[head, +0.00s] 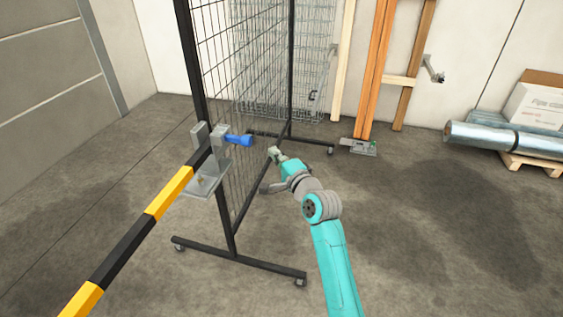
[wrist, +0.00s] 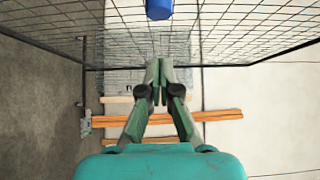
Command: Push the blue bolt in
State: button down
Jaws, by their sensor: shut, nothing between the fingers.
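The blue bolt (head: 239,140) sticks out to the right from a grey bracket (head: 219,142) on the black post of a mesh panel in the head view. The end of the blue bolt (wrist: 159,10) also shows at the top edge of the wrist view, beyond my fingertips. My gripper (head: 274,153) is to the right of the bolt, a little lower in the picture, with a gap between them. In the wrist view my gripper (wrist: 159,64) has its fingers together and empty. How far the bolt sits inside the bracket is hidden.
A black and yellow striped bar (head: 150,215) runs from the bracket to the lower left. The mesh panel (head: 240,75) stands on wheeled feet (head: 240,258). Orange posts (head: 376,70) and metal rolls (head: 500,137) are farther back.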

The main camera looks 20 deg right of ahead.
aim_at(242, 144)
jog(key=w+a, duration=0.3)
jog(key=w, duration=0.2)
jog(key=shift+w+a, duration=0.35)
jog(key=shift+a, duration=0.05)
jog(key=w+a, duration=0.1)
jog(key=a, duration=0.1)
jog(key=w+a, duration=0.2)
jog(key=shift+a, duration=0.1)
jog(key=shift+s, duration=0.1)
